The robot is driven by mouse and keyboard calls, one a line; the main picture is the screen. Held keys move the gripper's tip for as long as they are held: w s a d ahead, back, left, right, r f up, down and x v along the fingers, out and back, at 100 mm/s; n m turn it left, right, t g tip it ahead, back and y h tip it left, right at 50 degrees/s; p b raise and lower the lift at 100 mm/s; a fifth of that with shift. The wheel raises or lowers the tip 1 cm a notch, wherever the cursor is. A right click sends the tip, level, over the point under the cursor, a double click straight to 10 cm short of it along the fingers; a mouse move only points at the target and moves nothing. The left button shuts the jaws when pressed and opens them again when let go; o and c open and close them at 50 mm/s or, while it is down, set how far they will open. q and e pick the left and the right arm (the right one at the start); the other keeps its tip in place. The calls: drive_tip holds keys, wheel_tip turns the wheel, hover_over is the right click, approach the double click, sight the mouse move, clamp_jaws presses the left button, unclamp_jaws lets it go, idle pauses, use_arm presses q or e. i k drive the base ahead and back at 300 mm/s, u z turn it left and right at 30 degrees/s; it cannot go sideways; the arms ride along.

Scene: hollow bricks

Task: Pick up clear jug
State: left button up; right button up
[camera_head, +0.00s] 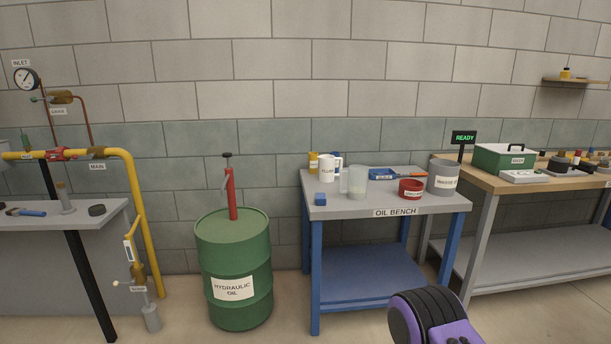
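The clear jug (357,183) stands upright on the grey top of the oil bench (330,208), near the middle. It is translucent, with its handle on the left side. A white labelled jug (327,171) stands just behind it to the left. Neither of my grippers is in view. A black and purple part, which looks like one of my arm links, shows at the bottom right of centre, in front of the bench and apart from the jug.
A small blue block (320,199), a red container (410,188), a blue tray (383,174) and a grey waste bucket (443,177) share the bench. A green hydraulic oil drum (234,265) with a red pump (231,192) stands left. A wooden-topped bench (474,181) adjoins right.

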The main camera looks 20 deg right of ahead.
sight(358, 174)
drive_tip(key=z, duration=0.25)
drive_tip(key=i, duration=1.6)
drive_tip(key=z, duration=0.65)
